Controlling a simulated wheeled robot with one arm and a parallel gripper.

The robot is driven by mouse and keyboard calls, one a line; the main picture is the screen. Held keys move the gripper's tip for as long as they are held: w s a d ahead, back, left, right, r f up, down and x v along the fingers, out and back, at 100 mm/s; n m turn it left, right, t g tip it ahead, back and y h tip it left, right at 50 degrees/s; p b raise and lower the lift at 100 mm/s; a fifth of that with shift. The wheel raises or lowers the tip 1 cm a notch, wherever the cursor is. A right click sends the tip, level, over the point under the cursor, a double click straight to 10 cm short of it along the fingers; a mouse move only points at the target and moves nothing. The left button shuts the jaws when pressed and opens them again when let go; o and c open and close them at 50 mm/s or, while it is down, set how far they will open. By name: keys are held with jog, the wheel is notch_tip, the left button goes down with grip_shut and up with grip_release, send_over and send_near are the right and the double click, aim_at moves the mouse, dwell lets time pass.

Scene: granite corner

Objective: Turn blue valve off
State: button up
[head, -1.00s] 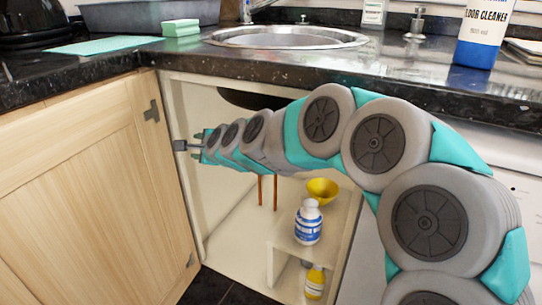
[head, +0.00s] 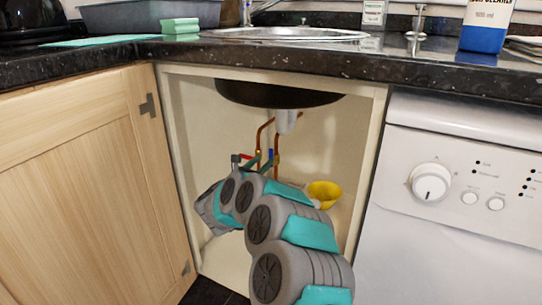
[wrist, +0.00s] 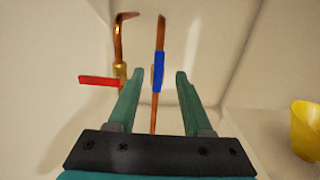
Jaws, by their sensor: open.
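The blue valve's handle (wrist: 158,72) stands upright, in line with its copper pipe (wrist: 161,30), in the wrist view. It also shows as a small blue patch in the head view (head: 271,154). My gripper (wrist: 157,76) is open, with one green finger on each side of the blue handle in the picture. I see no finger touching it, and how far the handle lies beyond the tips is hard to tell. In the head view my arm reaches into the sink cabinet and partly hides the valves.
A red valve handle (wrist: 98,81) sticks out sideways from the left pipe, near my left finger. A yellow funnel (head: 324,193) stands to the right. The dark sink basin (head: 275,95) hangs above. Cabinet walls and an open door (head: 90,190) bound the left side.

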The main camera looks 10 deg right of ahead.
aim_at(270, 154)
jog(key=x, duration=0.7)
grip_shut()
dwell(0.3)
